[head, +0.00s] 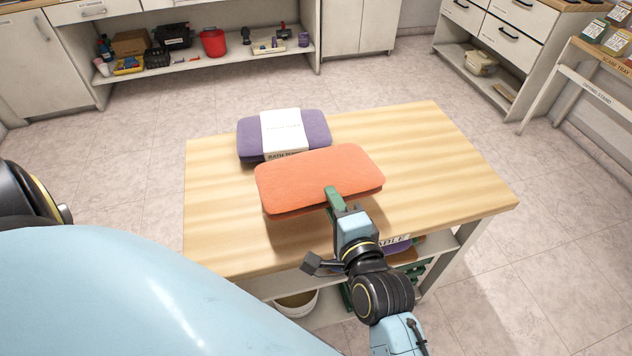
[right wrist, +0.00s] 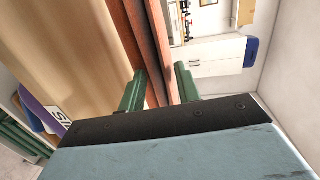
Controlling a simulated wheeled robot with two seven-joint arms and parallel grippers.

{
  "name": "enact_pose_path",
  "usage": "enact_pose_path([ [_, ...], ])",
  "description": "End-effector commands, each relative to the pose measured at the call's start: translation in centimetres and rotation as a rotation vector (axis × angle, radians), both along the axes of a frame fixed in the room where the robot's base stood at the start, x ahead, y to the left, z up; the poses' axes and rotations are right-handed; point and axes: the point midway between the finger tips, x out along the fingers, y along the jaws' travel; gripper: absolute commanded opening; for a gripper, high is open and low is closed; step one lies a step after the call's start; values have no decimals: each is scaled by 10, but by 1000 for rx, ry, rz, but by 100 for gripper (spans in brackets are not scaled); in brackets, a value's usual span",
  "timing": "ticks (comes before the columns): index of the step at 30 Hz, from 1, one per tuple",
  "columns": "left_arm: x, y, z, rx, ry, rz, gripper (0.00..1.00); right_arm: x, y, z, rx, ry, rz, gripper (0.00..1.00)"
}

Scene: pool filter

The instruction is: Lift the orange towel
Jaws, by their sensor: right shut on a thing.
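The orange towel (head: 320,175) is a folded, rounded slab in the middle of the head view. It appears raised above the wooden table top, with a shadow under its near edge. My right gripper (head: 332,196) is shut on the near edge of the towel. In the right wrist view the green fingers (right wrist: 160,90) stand on either side of the towel's folded layers (right wrist: 150,45). My left gripper is not in view.
A folded purple towel (head: 316,126) with a white paper band lies on the wooden table (head: 440,150) just behind the orange one. The table's right side is clear. A shelf below holds a white bucket (head: 297,303).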

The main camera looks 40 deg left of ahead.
Motion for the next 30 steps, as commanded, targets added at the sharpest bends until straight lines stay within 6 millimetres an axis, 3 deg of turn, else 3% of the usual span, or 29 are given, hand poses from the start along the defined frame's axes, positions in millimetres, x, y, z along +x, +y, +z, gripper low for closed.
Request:
enact_pose_path([
  [1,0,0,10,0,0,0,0,-3,-3,8,2,-2,0,0],
  [15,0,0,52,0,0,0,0,-23,-30,29,3,-2,0,0],
  [30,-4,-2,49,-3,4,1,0,-17,-40,34,7,-3,-28,0],
])
